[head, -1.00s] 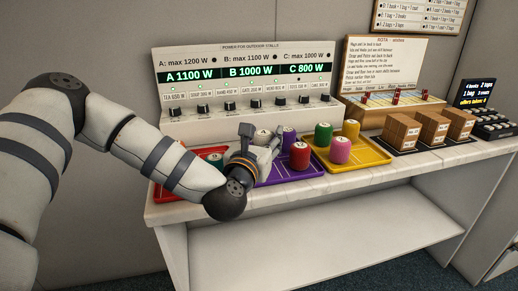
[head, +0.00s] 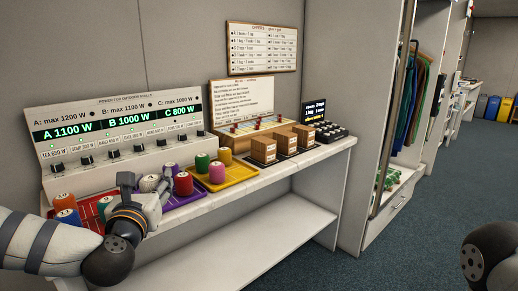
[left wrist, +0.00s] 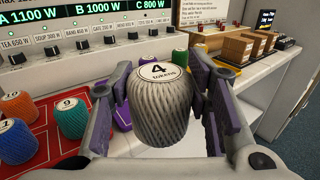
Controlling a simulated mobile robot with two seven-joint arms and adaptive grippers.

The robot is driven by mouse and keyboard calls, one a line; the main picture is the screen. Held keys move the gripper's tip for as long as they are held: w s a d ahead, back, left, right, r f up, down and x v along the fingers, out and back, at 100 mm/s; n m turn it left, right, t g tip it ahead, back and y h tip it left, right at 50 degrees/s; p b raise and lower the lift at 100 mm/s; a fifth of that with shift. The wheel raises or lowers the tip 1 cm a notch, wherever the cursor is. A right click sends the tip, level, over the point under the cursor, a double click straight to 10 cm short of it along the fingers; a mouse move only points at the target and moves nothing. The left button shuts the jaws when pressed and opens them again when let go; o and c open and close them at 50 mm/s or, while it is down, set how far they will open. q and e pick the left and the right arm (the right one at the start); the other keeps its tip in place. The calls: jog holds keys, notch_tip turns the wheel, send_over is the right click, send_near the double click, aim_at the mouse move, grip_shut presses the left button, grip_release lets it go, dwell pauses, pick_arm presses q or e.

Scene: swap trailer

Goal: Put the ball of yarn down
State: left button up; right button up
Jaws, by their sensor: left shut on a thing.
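My left gripper (head: 146,192) is shut on a grey ball of yarn (left wrist: 160,98) with a white top label reading "4 tokens". The ball is upright between the purple finger pads in the left wrist view. In the head view the gripper is at the front of the counter, between the red tray (head: 88,209) and the purple tray (head: 190,195). The wrist partly hides both trays. Whether the ball's underside touches anything is hidden. My right gripper is not in view.
Orange, blue and teal balls (left wrist: 70,118) stand on the red tray. A red ball (head: 183,184) stands on the purple tray, and green and pink balls (head: 217,172) on the yellow tray (head: 241,173). The power panel (head: 120,135) rises behind. Cardboard boxes (head: 263,150) stand farther right.

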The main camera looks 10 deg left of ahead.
pick_arm(q)
jog(key=s+d+f+m+h, duration=0.2)
jog(key=s+d+f+h, duration=0.2)
jog(key=s+d+f, duration=0.6)
jog(key=s+d, duration=0.2)
jog(key=s, duration=0.2)
jog(key=shift+s+m, duration=0.3)
jog(key=shift+s, duration=0.05)
jog(key=shift+f, duration=0.15)
jog(key=w+a+r+n+y, duration=0.3)
jog(key=w+a+r+y, duration=0.2)
jog(key=w+a+r, duration=0.8)
jog(key=x, duration=0.3)
jog(key=shift+a, duration=0.4)
jog(key=shift+w+f, duration=0.1)
